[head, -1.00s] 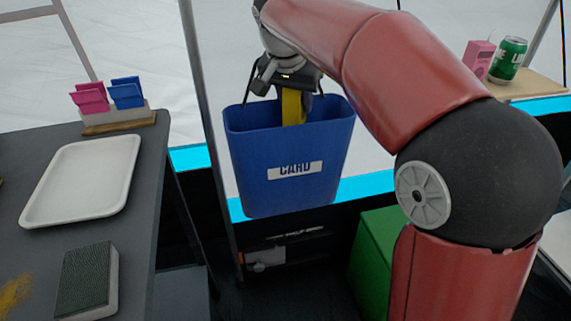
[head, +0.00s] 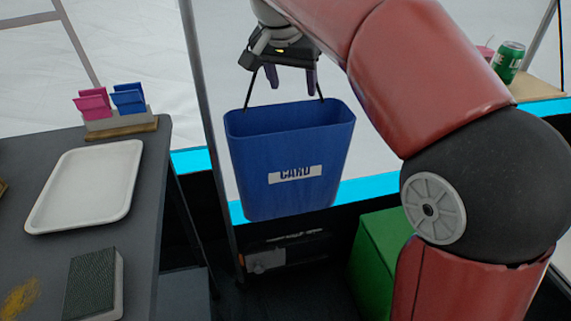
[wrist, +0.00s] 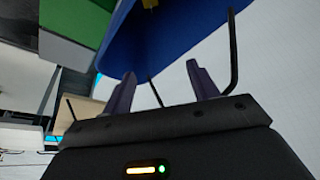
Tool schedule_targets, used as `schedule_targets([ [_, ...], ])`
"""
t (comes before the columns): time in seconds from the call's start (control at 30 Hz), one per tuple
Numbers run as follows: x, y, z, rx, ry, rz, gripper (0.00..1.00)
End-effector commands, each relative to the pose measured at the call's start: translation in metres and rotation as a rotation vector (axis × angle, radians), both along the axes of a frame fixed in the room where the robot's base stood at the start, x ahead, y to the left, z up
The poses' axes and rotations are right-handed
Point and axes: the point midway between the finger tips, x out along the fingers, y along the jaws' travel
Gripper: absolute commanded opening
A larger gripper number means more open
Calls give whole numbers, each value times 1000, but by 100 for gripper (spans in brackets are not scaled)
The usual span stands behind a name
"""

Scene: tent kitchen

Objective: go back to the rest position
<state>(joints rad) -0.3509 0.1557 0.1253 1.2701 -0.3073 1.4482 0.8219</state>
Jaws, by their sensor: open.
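My gripper (head: 291,78) is open and empty above the blue bin labelled CARD (head: 290,178). Its two purple fingers point down, apart from each other, and sit just above the bin's opening. In the wrist view the open fingers of my gripper (wrist: 163,85) show with nothing between them. The blue bin (wrist: 195,22) fills the upper part of that view, with a yellow thing (wrist: 165,38) inside it. The yellow thing is hidden behind the bin's front wall in the head view.
A dark table on the left holds a white tray (head: 38,220), a holder with pink and blue pieces (head: 118,124) and a grey-green sponge-like block (head: 94,285). A green box (head: 380,255) stands low, right of the bin. A green can (head: 508,62) stands on a shelf at far right.

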Motion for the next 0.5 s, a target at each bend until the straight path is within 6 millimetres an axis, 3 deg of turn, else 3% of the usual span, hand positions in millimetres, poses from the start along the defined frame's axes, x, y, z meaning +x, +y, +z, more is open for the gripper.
schedule_targets([
  [0.5, -5, -2, 7, -2, 2, 1, 59],
])
